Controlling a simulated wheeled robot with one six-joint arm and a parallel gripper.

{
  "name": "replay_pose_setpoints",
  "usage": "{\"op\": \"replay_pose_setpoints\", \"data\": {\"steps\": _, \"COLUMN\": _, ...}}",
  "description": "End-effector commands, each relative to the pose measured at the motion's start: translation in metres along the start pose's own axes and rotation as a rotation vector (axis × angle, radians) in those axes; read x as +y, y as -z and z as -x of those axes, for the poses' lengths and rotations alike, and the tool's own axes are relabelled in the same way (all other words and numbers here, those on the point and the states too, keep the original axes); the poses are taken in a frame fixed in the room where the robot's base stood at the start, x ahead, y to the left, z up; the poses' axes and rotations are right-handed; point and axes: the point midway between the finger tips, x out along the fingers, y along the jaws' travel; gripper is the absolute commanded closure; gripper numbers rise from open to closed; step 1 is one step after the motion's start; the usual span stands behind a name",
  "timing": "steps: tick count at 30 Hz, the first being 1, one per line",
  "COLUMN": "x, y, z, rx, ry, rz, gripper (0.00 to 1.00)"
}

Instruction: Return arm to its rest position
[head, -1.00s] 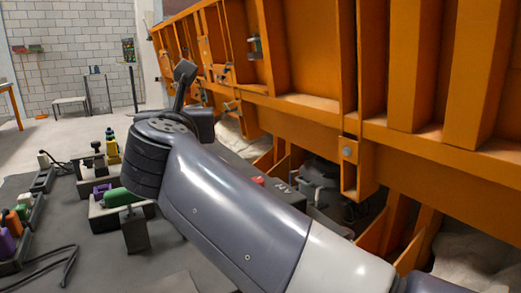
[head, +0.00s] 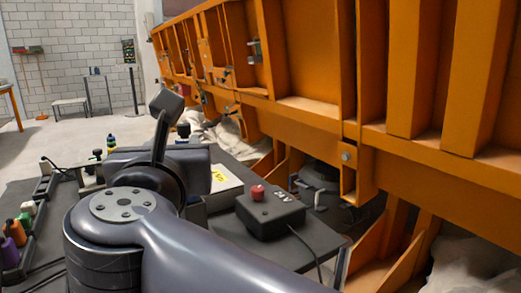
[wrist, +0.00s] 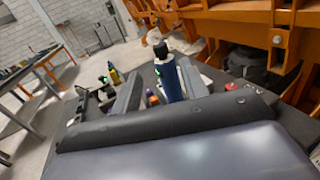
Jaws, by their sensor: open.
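My arm (head: 190,240) fills the lower middle of the head view, with its dark wrist parts above the grey tabletop. My gripper (wrist: 160,88) shows in the wrist view as two grey fingers spread apart. A dark blue bottle with a black cap (wrist: 168,78) appears in the gap between them in the picture. It looks to stand beyond the fingers, and I see no contact. In the head view I cannot make out the fingertips.
A black box with a red button (head: 270,208) sits on the tabletop right of my arm. A yellow-labelled box (head: 224,180) is beside my wrist. A large orange steel frame (head: 300,115) bounds the right. Colored bottles (head: 15,232) stand at left. Open floor lies behind.

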Motion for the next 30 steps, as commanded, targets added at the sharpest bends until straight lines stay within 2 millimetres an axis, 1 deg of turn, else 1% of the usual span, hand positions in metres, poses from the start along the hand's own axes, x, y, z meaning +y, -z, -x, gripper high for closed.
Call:
{"op": "replay_pose_setpoints", "data": {"steps": 1, "x": 0.000, "y": 0.000, "z": 0.001, "rx": 0.000, "ry": 0.000, "rz": 0.001, "gripper": 0.58}}
{"op": "replay_pose_setpoints", "data": {"steps": 3, "x": -0.001, "y": 0.002, "z": -0.011, "rx": 0.000, "ry": 0.006, "rz": 0.000, "gripper": 0.58}}
{"op": "replay_pose_setpoints", "data": {"steps": 8, "x": -0.001, "y": 0.002, "z": -0.035, "rx": 0.001, "ry": 0.006, "rz": 0.001, "gripper": 0.58}}
{"op": "replay_pose_setpoints", "data": {"steps": 14, "x": -0.001, "y": 0.002, "z": -0.071, "rx": 0.000, "ry": 0.006, "rz": 0.000, "gripper": 0.58}}
{"op": "replay_pose_setpoints", "data": {"steps": 20, "x": -0.001, "y": 0.002, "z": -0.111, "rx": -0.001, "ry": 0.004, "rz": 0.000, "gripper": 0.58}}
{"op": "replay_pose_setpoints", "data": {"steps": 22, "x": -0.003, "y": -0.001, "z": -0.107, "rx": 0.001, "ry": -0.037, "rz": -0.001, "gripper": 0.58}}
{"op": "replay_pose_setpoints", "data": {"steps": 30, "x": -0.002, "y": -0.001, "z": -0.107, "rx": 0.006, "ry": -0.174, "rz": 0.002, "gripper": 0.58}}
